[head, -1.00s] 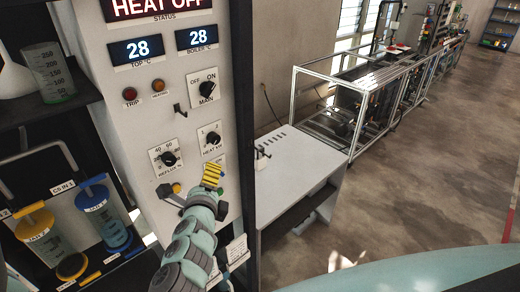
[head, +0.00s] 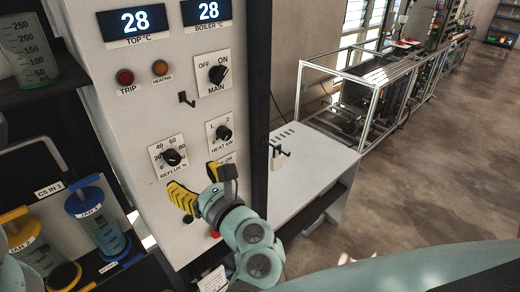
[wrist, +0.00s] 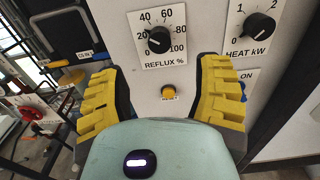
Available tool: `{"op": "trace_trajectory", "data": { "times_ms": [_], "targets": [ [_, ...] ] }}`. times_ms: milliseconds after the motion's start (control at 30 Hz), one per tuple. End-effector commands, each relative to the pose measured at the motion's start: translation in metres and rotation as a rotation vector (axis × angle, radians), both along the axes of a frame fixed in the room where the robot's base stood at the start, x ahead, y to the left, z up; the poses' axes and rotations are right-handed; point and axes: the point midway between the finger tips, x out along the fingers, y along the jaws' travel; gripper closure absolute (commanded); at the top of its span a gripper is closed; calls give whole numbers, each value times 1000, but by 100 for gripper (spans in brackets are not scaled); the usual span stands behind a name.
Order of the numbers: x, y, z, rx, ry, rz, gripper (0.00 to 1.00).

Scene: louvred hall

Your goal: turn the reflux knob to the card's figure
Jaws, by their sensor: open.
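The reflux knob (head: 172,158) is a black dial on a white scale plate on the pale panel, below and left of the heat knob. In the wrist view the reflux knob (wrist: 158,39) is seen face on, and its pointer mark appears to lean to the upper left, near 20. My gripper (head: 203,187) is open and empty, just below the knob and apart from it. In the wrist view its yellow ribbed fingers (wrist: 163,95) are spread on either side, with the knob above the gap between them. No card with a readable figure shows.
The heat knob (head: 223,133) and main switch (head: 217,73) are close by on the right. A yellow reset button (wrist: 169,92) sits below the reflux plate. A small black hook (head: 187,98) juts from the panel. Blue-lidded (head: 97,217) and yellow-lidded jars stand at left.

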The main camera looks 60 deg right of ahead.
Motion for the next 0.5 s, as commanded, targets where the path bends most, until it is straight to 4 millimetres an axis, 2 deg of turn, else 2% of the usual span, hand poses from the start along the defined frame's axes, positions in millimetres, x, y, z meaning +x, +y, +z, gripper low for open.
{"op": "trace_trajectory", "data": {
  "times_ms": [500],
  "targets": [
    [70,-14,-2,-2,-1,8,36]
  ]
}}
